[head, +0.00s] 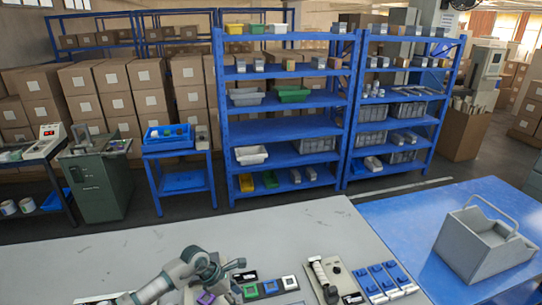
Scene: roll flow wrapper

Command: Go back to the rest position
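My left arm comes in from the bottom left over the grey table (290,235). Its dark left gripper (232,270) is near the table's front edge, beside a row of colored buttons (268,288). The gripper is small and seen from the side, so its finger opening cannot be made out. No held object can be made out. My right gripper is not in view.
A panel with a pale lever (320,272) and a panel of blue switches (382,280) sit right of the buttons. A grey open bin with a handle (484,245) stands on the blue table (425,215). The grey table's middle is clear. Blue shelves (285,131) stand behind.

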